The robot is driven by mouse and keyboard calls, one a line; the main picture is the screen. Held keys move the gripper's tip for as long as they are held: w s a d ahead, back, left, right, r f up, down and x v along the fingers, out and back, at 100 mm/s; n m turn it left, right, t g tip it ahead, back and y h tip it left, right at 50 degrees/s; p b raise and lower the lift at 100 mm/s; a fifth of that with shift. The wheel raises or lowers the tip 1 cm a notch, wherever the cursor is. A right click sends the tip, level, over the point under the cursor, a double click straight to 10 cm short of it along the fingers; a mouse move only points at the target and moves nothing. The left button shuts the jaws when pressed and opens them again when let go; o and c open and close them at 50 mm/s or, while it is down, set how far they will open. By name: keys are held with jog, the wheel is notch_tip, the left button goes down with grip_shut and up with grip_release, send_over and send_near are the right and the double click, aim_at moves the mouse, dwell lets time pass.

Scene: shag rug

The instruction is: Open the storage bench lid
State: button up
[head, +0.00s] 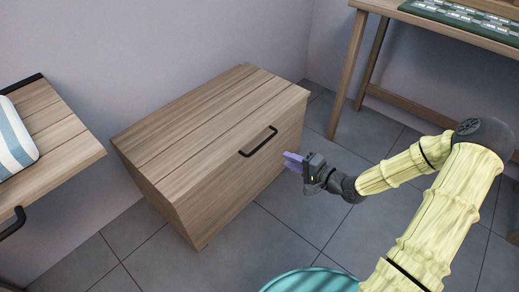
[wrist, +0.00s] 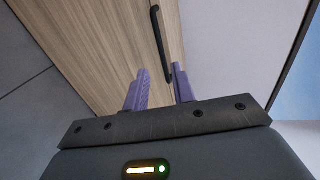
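The wooden storage bench (head: 180,158) stands against the wall in the head view, and its plank lid (head: 205,115) lies shut. A black bar handle (head: 259,142) is fixed near the lid's front edge. The handle also shows in the wrist view (wrist: 158,40), running down toward the space between my fingers. My gripper (head: 292,162) is in front of the bench, a little right of and below the handle in the head view. Its two purple fingers (wrist: 160,82) are apart with nothing between them. I see no contact with the handle.
A wooden surface with a striped cushion (head: 12,138) and a black handle is at the left. A wooden table (head: 440,20) with a green patterned board stands at the back right. Grey tile floor (head: 285,215) is clear in front of the bench. Walls rise behind it.

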aim_at(260, 147)
jog(key=b+x, duration=0.6)
jog(key=x, duration=0.7)
jog(key=shift+w+a, duration=0.15)
jog(key=shift+a, duration=0.2)
jog(key=shift+c, duration=0.5)
grip_shut()
